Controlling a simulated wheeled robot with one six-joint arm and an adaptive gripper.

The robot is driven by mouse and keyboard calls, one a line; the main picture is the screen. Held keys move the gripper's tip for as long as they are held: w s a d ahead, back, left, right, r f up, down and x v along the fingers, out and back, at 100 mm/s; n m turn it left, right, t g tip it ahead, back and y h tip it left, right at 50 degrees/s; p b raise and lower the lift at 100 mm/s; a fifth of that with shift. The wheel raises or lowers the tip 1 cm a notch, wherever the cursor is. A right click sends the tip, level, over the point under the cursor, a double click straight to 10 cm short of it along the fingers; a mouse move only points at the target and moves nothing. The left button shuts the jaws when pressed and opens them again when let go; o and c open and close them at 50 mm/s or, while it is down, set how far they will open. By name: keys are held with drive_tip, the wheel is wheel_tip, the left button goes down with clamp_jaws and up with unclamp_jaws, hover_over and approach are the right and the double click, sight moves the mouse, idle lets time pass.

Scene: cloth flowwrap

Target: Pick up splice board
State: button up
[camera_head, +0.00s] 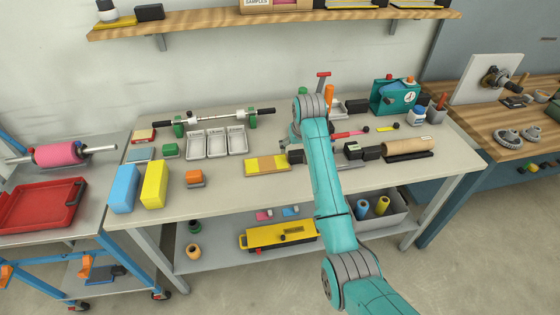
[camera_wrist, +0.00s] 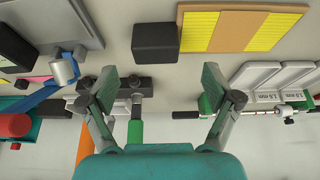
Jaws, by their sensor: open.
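The splice board, a flat yellow board with a tan middle band (camera_head: 266,172), lies near the front middle of the workbench. It also shows at the top right of the wrist view (camera_wrist: 235,32), its upper edge near the frame border. My gripper (camera_head: 284,147) is above the bench just behind the board in the head view, partly hidden by my arm. In the wrist view my gripper (camera_wrist: 160,88) has its two fingers spread wide with nothing held between them. The board lies outside the fingers, apart from them.
A black block (camera_wrist: 155,42) stands beside the board. White trays (camera_head: 218,142) and a rod on green stands (camera_head: 225,118) lie behind left. A brown roll (camera_head: 408,147) lies right. Bare benchtop surrounds the board's front.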

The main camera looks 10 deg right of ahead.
sight(297, 152)
drive_tip(key=shift+d+x, duration=0.15)
drive_tip(key=shift+x, duration=1.2)
drive_tip(key=shift+d+x, duration=0.15)
drive_tip(key=shift+x, duration=1.15)
drive_tip(key=c, duration=1.3)
drive_tip(key=shift+r, duration=0.1)
drive_tip(key=shift+c, duration=0.2)
